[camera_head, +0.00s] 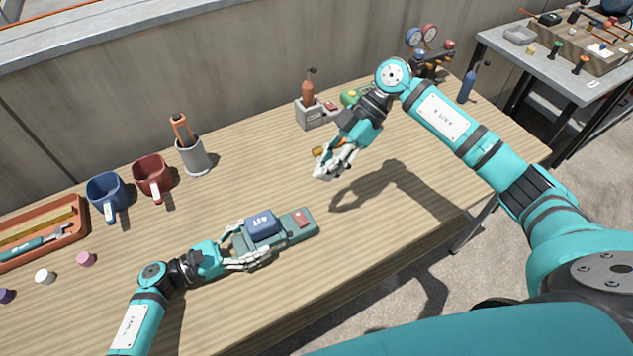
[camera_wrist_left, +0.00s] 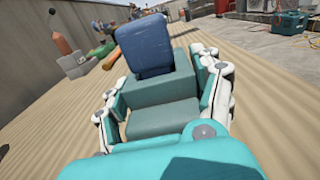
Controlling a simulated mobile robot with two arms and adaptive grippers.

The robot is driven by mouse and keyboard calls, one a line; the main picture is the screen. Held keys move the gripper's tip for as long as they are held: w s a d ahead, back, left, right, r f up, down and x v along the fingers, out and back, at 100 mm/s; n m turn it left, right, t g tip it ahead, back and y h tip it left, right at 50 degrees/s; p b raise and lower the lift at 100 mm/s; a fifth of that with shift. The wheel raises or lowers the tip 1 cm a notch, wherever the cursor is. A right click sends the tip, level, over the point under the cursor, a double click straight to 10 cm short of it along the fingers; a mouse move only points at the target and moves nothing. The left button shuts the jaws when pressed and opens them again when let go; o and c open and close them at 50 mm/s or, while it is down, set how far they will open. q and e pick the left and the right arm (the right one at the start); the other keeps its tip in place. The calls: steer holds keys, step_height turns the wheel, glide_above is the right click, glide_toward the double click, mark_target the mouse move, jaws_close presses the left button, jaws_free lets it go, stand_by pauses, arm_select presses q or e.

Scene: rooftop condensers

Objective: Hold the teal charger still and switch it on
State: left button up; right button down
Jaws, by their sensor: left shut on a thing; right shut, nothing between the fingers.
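The teal charger (camera_head: 279,236) lies flat on the wooden table, with a blue battery (camera_head: 262,222) seated on top and a red switch (camera_head: 301,218) near its right end. My left gripper (camera_head: 248,247) is shut on the charger's left end, one finger along each side. In the left wrist view the charger (camera_wrist_left: 160,117) sits between the fingers with the blue battery (camera_wrist_left: 146,45) beyond; the switch is hidden there. My right gripper (camera_head: 323,172) is shut and empty, raised above the table behind and to the right of the charger.
A blue mug (camera_head: 106,192), a red mug (camera_head: 151,173) and a grey cup (camera_head: 194,158) with an orange-handled tool stand at the back left. An orange tray (camera_head: 40,222) is far left. A grey holder (camera_head: 313,114) stands at the back. Table around the charger is clear.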

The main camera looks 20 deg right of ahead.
glide_above(301, 215)
steer(key=f, duration=0.4)
steer(key=s+f, duration=0.1)
steer(key=f, duration=0.1)
steer(key=shift+f, duration=0.1)
step_height(301, 215, down, 3)
steer(key=shift+s+r, duration=0.1)
steer(key=shift+r, duration=0.1)
steer(key=shift+d+f, duration=0.1)
steer(key=shift+f, duration=0.55)
steer(key=shift+s+d+f, duration=0.1)
steer(key=shift+s+f, duration=0.15)
steer(key=shift+f, duration=0.15)
steer(key=shift+w+r, duration=0.1)
steer(key=shift+w, duration=0.05)
steer(key=shift+w, duration=0.65)
steer(key=shift+r, duration=0.1)
